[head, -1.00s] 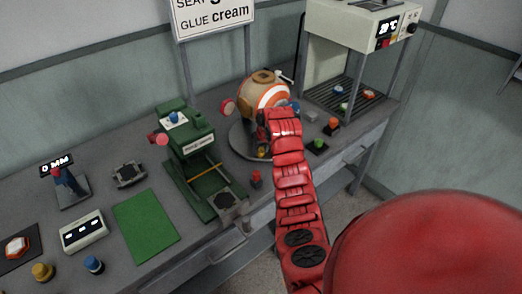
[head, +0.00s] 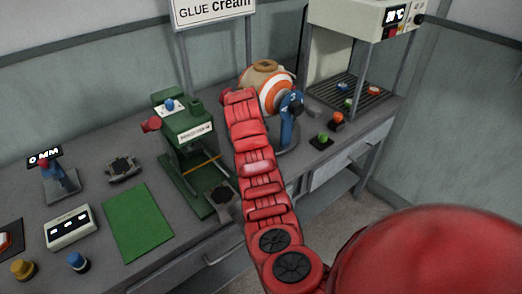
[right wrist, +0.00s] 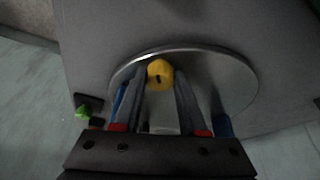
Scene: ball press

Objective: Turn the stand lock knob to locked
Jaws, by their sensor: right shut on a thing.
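The stand has a round grey metal base (head: 290,146) and a blue upright (head: 287,125). It carries an orange, white and wood-coloured ball (head: 277,88). The base also shows in the right wrist view (right wrist: 235,88), with a yellow knob (right wrist: 160,72) that has a dark mark on its face. My right gripper (right wrist: 160,80) is shut on this knob, one finger at each side. In the head view my red right arm hides the knob and the gripper. I cannot tell from the mark whether the knob is locked. My left gripper is not in view.
A green press (head: 188,130) stands left of my arm. A heater-like cabinet (head: 345,25) stands at the back right. Small green (head: 322,139) and orange (head: 336,120) buttons sit right of the stand. A green mat (head: 137,222) lies at the left.

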